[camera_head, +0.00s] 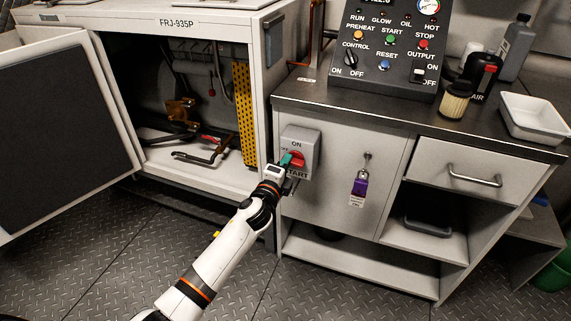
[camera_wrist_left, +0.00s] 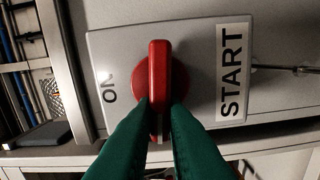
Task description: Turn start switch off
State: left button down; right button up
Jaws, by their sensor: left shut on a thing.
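The start switch is a grey box (camera_head: 303,139) on the cabinet front, with a red rotary knob (camera_head: 298,158) and the labels ON above and START below. My left gripper (camera_head: 286,160) reaches it from the lower left, its green fingertips at the knob. In the left wrist view the fingers (camera_wrist_left: 160,115) are shut on the near end of the red handle (camera_wrist_left: 159,70), one on each side. There the handle stands upright, crosswise between ON on the left and START on the right. The fingers cover the switch face below the handle. My right gripper is not in view.
A purple padlock with a tag (camera_head: 359,186) hangs right of the switch. A control panel (camera_head: 388,50) stands on the counter above, with bottles and a white tray (camera_head: 535,118) at right. An open cabinet (camera_head: 262,95) with tools is at left.

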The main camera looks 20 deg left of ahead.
pick_arm(q)
jog(key=shift+n, duration=0.6)
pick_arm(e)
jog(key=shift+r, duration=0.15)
pick_arm(q)
jog(key=c, duration=1.5)
grip_release()
jog(key=shift+f, duration=0.1)
jog(key=shift+o, duration=0.2)
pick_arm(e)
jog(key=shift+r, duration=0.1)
